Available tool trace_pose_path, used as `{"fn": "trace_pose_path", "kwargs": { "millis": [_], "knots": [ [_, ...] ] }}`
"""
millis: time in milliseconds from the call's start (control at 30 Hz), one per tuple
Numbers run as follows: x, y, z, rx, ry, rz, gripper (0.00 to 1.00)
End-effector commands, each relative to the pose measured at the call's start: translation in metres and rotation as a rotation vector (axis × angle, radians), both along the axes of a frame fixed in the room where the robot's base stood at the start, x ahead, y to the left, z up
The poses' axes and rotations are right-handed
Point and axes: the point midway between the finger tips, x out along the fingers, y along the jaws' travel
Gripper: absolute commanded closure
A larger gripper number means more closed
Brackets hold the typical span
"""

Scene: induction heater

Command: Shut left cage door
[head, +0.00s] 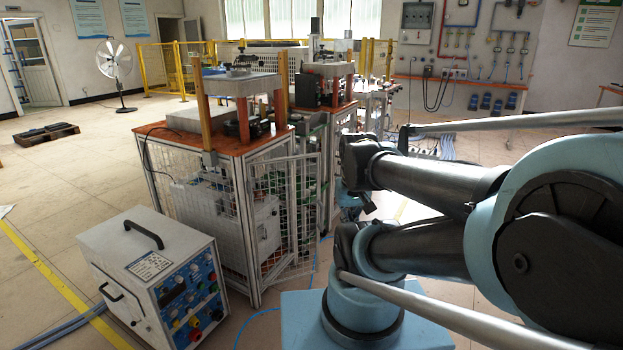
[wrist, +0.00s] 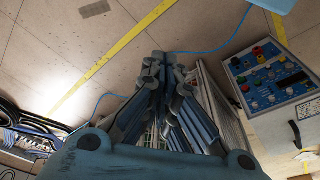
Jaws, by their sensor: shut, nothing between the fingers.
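The left cage door (head: 284,215) is a pale wire-mesh panel with a light frame, on the near right side of the metal cage under the orange-topped bench. It stands at an angle to the cage frame, ajar; its exact gap is hard to tell. In the wrist view, my gripper (wrist: 160,66) has its fingertips together, with nothing between them. A pale framed mesh part (wrist: 218,108) shows just right of the fingers; whether they touch it cannot be told.
A white control box (head: 155,275) with coloured knobs stands on the floor left of the cage; its panel shows in the wrist view (wrist: 268,78). The orange bench top (head: 190,138) carries equipment. A blue cable (head: 262,312) lies on the floor. Open floor lies at left.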

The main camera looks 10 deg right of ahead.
Motion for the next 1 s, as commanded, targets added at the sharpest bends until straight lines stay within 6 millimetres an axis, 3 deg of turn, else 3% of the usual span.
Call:
{"fn": "trace_pose_path", "kwargs": {
  "millis": [333,467,667,1000],
  "knots": [
    [-0.007,0.000,0.006,0.000,-0.012,0.001,1.00],
    [0.005,0.001,0.014,0.003,-0.019,0.010,1.00],
    [0.047,0.001,0.037,0.011,-0.041,0.039,1.00],
    [0.137,0.001,0.064,0.023,-0.086,0.098,1.00]
  ]
}}
